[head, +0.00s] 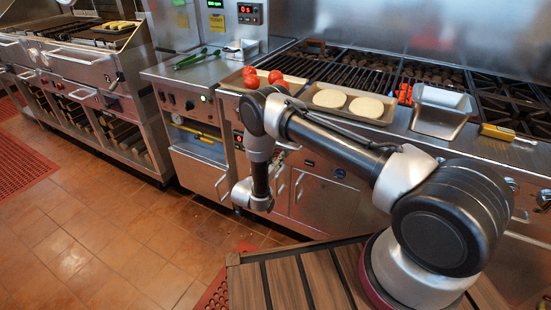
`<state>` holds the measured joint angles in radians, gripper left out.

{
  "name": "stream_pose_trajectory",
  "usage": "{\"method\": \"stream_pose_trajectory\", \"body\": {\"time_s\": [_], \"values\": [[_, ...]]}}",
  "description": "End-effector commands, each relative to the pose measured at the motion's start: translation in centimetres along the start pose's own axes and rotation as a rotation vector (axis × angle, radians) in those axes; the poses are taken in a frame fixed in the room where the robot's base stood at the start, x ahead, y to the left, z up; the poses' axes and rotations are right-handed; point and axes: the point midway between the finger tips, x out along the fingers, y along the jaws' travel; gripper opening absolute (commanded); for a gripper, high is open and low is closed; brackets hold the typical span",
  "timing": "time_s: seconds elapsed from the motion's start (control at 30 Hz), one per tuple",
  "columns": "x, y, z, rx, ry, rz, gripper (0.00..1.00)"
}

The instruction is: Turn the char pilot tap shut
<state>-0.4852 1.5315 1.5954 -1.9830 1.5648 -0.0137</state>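I cannot clearly pick out the char pilot tap among the small fittings on the cooking line's front. A recessed bay (198,146) below the left control panel shows a yellow pipe (197,130) and a small round gauge (177,118). A small red fitting (286,146) shows on the front just right of my forearm. My arm reaches left and bends down in front of the cabinets, its wrist (257,198) low beside the doors. My gripper's fingers cannot be made out at the wrist, and no hold on anything shows.
A tray with pale round patties (329,98), red tomatoes (250,76), a steel pan (440,112) and green tongs (191,60) sit along the top. A wooden slatted surface (290,284) is below my arm. The tiled floor (95,225) at left is clear.

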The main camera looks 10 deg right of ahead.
Motion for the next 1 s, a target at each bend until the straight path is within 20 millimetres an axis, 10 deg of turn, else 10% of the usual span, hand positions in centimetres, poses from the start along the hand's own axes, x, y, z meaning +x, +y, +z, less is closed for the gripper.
{"method": "stream_pose_trajectory", "body": {"time_s": [1.0], "values": [[-0.01,-0.02,0.01,0.525,0.0,0.0,0.07]]}}
